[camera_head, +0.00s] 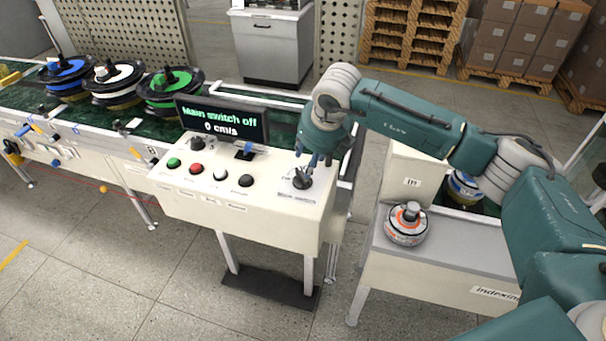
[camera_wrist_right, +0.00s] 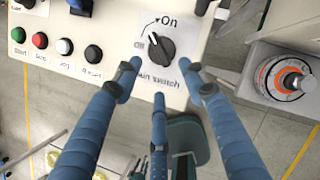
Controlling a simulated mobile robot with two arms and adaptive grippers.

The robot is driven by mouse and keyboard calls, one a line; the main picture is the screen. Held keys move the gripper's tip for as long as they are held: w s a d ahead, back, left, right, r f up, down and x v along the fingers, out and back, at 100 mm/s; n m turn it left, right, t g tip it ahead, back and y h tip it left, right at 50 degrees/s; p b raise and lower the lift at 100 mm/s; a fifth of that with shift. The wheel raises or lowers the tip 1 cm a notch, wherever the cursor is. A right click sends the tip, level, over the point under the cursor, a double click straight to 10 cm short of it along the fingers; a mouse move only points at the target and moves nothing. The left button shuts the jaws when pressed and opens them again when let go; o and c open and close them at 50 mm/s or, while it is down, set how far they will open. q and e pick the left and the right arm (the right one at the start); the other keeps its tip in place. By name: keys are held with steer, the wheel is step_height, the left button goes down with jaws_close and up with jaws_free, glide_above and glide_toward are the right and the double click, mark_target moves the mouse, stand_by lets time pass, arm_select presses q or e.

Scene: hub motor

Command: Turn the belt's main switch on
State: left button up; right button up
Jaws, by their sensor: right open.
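The main switch is a dark round knob (camera_head: 302,181) at the right end of the white control panel (camera_head: 240,215). In the right wrist view the knob (camera_wrist_right: 160,46) has a white pointer line toward the "Off" mark at upper left; an arrow curves to "On". The display (camera_head: 222,118) reads "Main switch off" and "0 cm/s". My right gripper (camera_head: 316,160) is just above the knob. Its blue fingers (camera_wrist_right: 160,75) are spread open, tips apart, near the knob's lower side in the wrist view; I cannot tell whether they touch it. My left gripper is not in view.
Green, red, white and black buttons (camera_head: 197,169) sit left of the knob. The green conveyor belt (camera_head: 35,97) carries several reels with coloured rings behind the panel. An orange-and-white hub (camera_head: 406,226) stands on the indexing table (camera_head: 440,245) at right.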

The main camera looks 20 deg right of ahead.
mark_target(302, 176)
steer(key=p+x, duration=0.3)
steer(key=x, duration=0.6)
steer(key=shift+a+f, duration=0.15)
steer(key=shift+f, duration=0.05)
steer(key=shift+w+f, duration=0.2)
steer(key=shift+f, duration=0.2)
jaws_close()
